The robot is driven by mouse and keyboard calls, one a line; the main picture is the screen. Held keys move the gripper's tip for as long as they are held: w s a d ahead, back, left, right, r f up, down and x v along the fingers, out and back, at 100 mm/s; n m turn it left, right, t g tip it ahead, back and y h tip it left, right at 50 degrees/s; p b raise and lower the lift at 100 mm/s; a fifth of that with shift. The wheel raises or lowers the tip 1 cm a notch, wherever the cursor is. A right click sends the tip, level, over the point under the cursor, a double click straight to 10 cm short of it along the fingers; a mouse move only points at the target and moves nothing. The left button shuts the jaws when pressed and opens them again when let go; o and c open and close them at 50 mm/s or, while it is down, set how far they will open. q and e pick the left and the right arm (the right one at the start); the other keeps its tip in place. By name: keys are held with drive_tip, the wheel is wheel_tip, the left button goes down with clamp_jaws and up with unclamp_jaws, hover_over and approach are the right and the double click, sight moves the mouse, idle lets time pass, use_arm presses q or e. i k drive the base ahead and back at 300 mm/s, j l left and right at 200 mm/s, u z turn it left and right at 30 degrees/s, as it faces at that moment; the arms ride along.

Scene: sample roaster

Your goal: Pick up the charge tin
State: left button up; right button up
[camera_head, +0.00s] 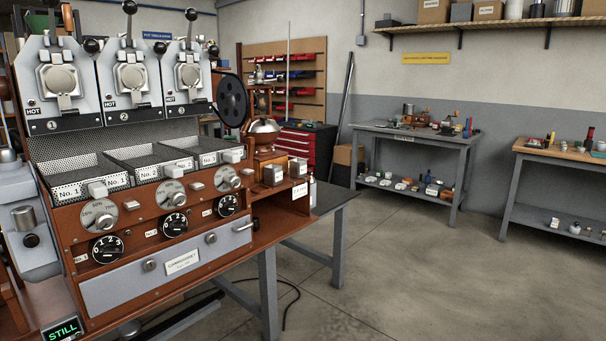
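Two small metal tins stand side by side on the wooden ledge at the right end of the sample roaster. The left tin (273,175) is nearer, and the right tin (298,168) is just beside it. Both look upright. No readable label tells me which, if either, is the charge tin. A small white label card (300,190) is on the ledge's front below the right tin. Neither of my grippers is in view.
The roaster has several hot drum fronts (131,78), with mesh trays (140,160) and dials below. A grey drawer front (165,268) carries a handle. A workbench (420,135) and another bench (560,150) stand behind. The floor (400,270) at right is clear.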

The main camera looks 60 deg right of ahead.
sight(298, 165)
drive_tip(key=z, duration=1.9)
